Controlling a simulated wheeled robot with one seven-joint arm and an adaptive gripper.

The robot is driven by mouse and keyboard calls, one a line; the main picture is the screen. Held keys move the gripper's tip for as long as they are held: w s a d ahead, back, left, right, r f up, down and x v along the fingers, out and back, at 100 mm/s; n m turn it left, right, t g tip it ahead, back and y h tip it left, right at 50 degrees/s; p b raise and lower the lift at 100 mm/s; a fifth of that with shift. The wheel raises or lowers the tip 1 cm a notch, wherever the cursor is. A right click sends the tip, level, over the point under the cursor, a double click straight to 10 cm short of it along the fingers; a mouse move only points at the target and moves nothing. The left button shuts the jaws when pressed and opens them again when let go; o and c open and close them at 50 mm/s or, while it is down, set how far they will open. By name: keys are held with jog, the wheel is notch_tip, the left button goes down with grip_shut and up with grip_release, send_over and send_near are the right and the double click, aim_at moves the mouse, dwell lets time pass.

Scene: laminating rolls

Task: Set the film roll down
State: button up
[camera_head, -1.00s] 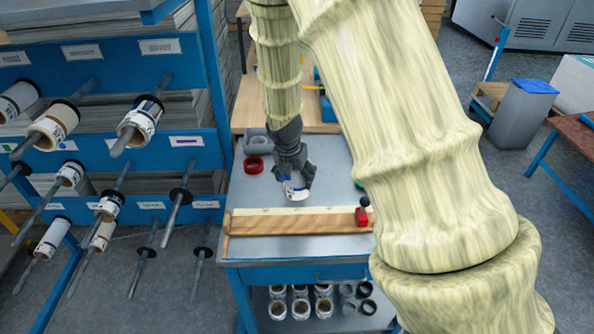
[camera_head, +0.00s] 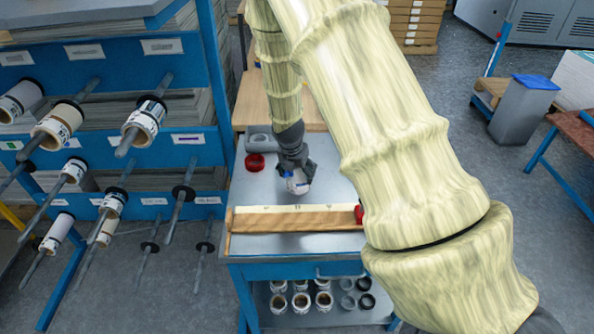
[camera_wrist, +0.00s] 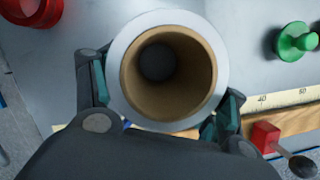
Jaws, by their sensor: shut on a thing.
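The film roll (camera_head: 297,183) is white with a brown cardboard core. My gripper (camera_head: 296,172) is shut on it, above the grey metal tabletop (camera_head: 335,190) and behind the wooden ruler strip. In the wrist view the roll (camera_wrist: 118,60) stands between the two fingers of my gripper (camera_wrist: 165,100), and I look down into its open core. The roll's lower end is hidden, so I cannot tell if it touches the tabletop.
A wooden strip with a scale (camera_head: 290,220) lies along the table's front. A red ring (camera_head: 255,162) sits at the back left. The wrist view shows a green knob (camera_wrist: 293,42) and a red block (camera_wrist: 265,137). A rack (camera_head: 100,125) with rolls on rods stands left.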

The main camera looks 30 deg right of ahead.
jog(key=o, duration=1.5)
jog(key=b+v, duration=0.2)
jog(key=v, duration=1)
